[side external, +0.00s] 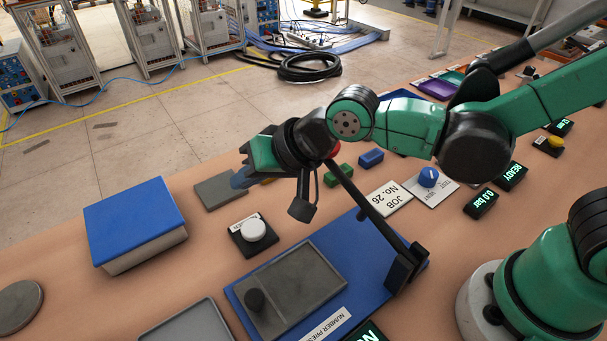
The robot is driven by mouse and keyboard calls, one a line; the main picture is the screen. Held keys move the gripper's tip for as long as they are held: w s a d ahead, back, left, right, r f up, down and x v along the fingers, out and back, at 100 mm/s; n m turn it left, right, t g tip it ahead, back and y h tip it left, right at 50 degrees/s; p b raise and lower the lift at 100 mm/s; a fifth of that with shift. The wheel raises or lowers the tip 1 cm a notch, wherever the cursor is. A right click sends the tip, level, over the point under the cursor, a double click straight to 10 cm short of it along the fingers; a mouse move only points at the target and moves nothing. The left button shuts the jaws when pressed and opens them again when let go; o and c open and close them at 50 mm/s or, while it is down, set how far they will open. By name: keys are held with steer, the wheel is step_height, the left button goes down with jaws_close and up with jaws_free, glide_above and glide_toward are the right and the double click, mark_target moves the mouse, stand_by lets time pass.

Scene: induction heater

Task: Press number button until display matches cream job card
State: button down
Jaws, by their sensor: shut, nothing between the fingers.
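The job card (390,205), pale and reading "JOB No. 26", lies on the table right of centre. A white round button (253,230) on a black base stands left of the blue press; its small label is too small to read surely. A dark display (368,335) with green characters starting "NO" is cut off by the bottom edge, so its number is hidden. My gripper (240,180) is shut and empty, above and behind the white button and apart from it.
The blue-based press (240,308), labelled "NUMBER PRESS", has a long dark lever (370,217) rising beside my wrist. A blue-lidded box (130,215) stands left. A blue knob (428,176) and lit displays (481,204) are right. Table between box and button is clear.

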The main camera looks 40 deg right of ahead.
mark_target(258, 230)
steer(key=shift+f, duration=3.6)
steer(key=shift+r, duration=2.55)
steer(key=shift+w+d+h, duration=0.3)
steer(key=shift+w, duration=0.05)
steer(key=w+d+r+h, duration=0.3)
steer(key=d+r+h, duration=0.1)
steer(key=d, duration=0.5)
steer(key=s+d+n, duration=0.1)
steer(key=s+d, duration=0.8)
steer(key=d, duration=0.1)
steer(key=shift+s+r+n+h, duration=0.15)
steer(key=shift+r+n+h, duration=0.05)
steer(key=shift+n+h, duration=0.2)
